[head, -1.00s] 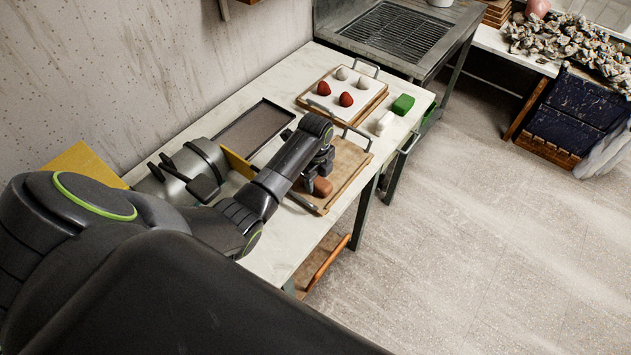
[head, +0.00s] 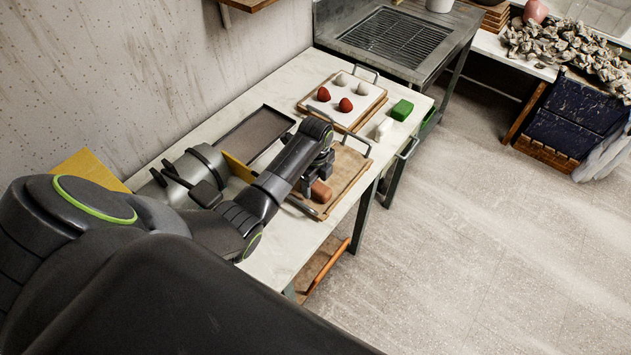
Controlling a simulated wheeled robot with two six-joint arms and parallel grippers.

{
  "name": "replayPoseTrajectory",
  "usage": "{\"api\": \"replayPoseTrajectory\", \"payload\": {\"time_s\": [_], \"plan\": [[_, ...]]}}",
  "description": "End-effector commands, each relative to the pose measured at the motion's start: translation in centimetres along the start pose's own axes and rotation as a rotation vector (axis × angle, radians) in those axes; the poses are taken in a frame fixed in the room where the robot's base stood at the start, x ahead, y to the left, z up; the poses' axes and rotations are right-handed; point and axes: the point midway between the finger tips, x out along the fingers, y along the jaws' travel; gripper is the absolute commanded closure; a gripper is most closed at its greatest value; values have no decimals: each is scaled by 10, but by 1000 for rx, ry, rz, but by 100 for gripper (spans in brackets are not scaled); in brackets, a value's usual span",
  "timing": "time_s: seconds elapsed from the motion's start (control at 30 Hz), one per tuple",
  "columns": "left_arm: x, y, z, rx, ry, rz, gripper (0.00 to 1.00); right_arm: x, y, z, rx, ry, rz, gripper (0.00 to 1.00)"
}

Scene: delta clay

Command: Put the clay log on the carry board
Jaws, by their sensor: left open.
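The clay log (head: 321,191) is a short reddish-brown piece. It lies on the wooden carry board (head: 350,166), which has metal handles and sits near the table's front edge. My left gripper (head: 316,182) is open, right over and beside the log, and its fingers and arm hide part of the log and the board's left side. I cannot tell whether the fingers touch the log. My right gripper is not in view.
A white-topped board (head: 362,107) with red and pale lumps stands behind. A green block (head: 402,110) and a white block (head: 384,127) lie beside it. A dark tray (head: 256,135) and a metal cylinder (head: 200,165) are on the left of the table (head: 283,262).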

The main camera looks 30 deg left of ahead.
Motion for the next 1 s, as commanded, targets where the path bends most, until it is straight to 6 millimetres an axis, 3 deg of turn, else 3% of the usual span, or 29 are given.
{"api": "replayPoseTrajectory", "payload": {"time_s": [0.1,0.57,0.8,1.0], "plan": [[-20,0,0,0,0,0,40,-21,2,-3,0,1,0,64],[-68,0,0,0,0,-1,40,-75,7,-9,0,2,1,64],[-98,-1,0,0,1,-2,40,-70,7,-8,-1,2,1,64],[-108,-1,0,0,1,-1,40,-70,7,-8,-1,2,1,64]]}}
